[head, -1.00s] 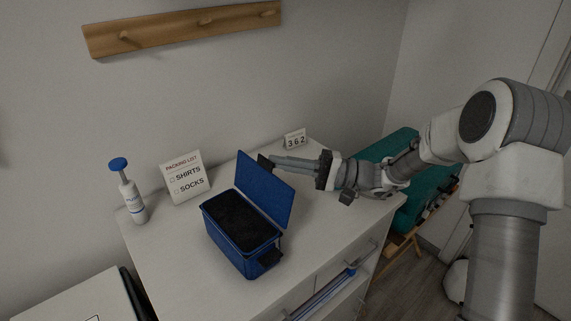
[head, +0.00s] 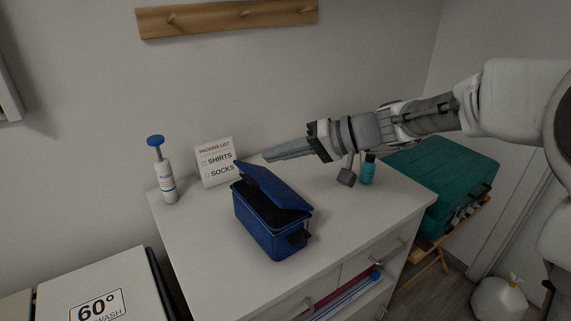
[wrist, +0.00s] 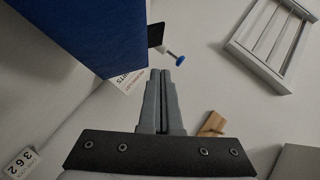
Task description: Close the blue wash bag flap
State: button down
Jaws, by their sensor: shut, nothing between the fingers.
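The blue wash bag (head: 264,228) stands on the white dresser top in the head view. Its flap (head: 274,188) is tilted down over the dark opening, with a gap still showing at the front. My gripper (head: 266,156) is shut and empty, just above and behind the raised flap in the picture. In the wrist view the shut fingers (wrist: 161,72) point away, and the blue flap (wrist: 85,30) fills the upper left, beside the fingers. I cannot tell whether they touch it.
A white pump bottle (head: 162,180) and a packing list card (head: 215,162) stand behind the bag. A teal bottle (head: 368,170) stands below my wrist. A teal suitcase (head: 440,175) lies to the right. The dresser top (head: 345,212) is clear right of the bag.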

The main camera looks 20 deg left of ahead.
jog(key=s+a+f+n+t+h+b, duration=0.4)
jog(key=f+b, duration=0.4)
jog(key=b, duration=0.2)
jog(key=shift+s+a+t+h, duration=0.5)
jog(key=shift+s+h, duration=0.3)
jog(key=shift+s, duration=0.2)
